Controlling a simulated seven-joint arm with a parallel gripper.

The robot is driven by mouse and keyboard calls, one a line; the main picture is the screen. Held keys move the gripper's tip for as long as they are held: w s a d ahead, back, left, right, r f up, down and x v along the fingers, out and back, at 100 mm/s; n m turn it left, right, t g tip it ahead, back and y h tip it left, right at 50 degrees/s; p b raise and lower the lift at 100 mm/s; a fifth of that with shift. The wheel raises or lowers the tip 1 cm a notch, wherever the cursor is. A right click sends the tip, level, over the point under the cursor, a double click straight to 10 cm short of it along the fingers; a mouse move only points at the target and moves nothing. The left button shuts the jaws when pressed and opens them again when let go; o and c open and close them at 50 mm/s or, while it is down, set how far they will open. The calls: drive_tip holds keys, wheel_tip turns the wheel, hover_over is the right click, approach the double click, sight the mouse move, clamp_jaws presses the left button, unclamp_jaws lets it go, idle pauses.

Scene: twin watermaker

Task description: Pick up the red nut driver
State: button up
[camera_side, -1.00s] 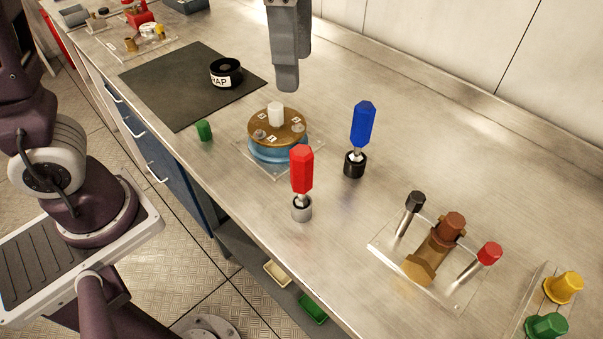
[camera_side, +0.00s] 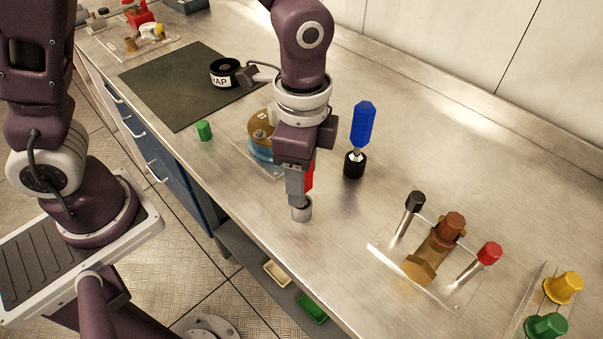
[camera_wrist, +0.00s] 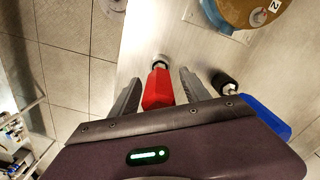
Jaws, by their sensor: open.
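In the wrist view the red handle (camera_wrist: 158,90) lies between the two fingers of my gripper (camera_wrist: 157,88), with a visible gap on each side. My gripper is open around the handle and not closed on it.
A brass-topped blue round part (camera_side: 262,135) is behind my gripper. A brown fitting (camera_side: 440,245) on a clear plate lies front right. Bench between is clear.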

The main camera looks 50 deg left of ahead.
drive_tip(key=shift+f, duration=0.2)
drive_tip(key=shift+c, duration=0.4)
clamp_jaws()
drive_tip(key=shift+r, duration=0.1)
wheel_tip(320, 180, up, 10)
drive_tip(key=c, duration=0.7)
unclamp_jaws()
clamp_jaws()
